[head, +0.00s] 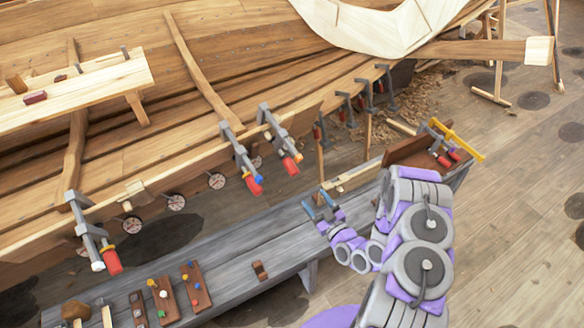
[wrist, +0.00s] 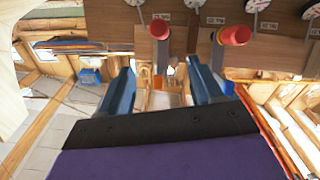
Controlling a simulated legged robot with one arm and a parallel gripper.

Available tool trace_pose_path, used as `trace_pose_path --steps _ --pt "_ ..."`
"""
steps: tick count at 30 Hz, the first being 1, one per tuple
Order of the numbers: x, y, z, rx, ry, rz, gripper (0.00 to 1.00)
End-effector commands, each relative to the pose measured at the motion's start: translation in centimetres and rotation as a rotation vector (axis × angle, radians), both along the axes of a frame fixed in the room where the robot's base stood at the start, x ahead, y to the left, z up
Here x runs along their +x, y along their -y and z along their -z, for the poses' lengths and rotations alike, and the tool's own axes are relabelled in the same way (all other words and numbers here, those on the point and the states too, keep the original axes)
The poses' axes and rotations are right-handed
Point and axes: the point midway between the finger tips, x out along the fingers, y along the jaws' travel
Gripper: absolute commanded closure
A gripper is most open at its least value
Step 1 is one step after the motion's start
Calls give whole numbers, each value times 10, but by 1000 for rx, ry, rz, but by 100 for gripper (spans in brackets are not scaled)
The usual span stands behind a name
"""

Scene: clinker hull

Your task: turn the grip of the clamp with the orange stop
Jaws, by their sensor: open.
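The clamp with the orange stop (head: 276,127) is fixed on the hull's plank edge. Its red grip (head: 290,166) hangs at the lower end beside the small orange stop (head: 298,157). A similar clamp with a blue stop (head: 240,155) is just left of it. My gripper (head: 320,206) is below and right of both, apart from them. In the wrist view my gripper (wrist: 160,70) has its two blue fingers spread with nothing between them. One red grip (wrist: 159,29) is ahead of the gap and another red grip (wrist: 236,35) is to the right. Their stops cannot be made out there.
A clamp with a white stop (head: 88,235) is at the far left of the plank. A long grey bench (head: 215,265) with small boards runs below the hull. A brown tray (head: 415,152) with a yellow clamp stands at its right end. Open floor (head: 530,150) is at the right.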

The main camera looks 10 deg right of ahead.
Motion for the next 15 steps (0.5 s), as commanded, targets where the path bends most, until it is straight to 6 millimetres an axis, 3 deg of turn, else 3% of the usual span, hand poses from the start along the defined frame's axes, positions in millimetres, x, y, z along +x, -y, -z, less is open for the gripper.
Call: trace_pose_path --steps 8,15 --pt "-5 -3 2 -138 2 27 35" --pt "23 -13 1 -138 9 23 35"
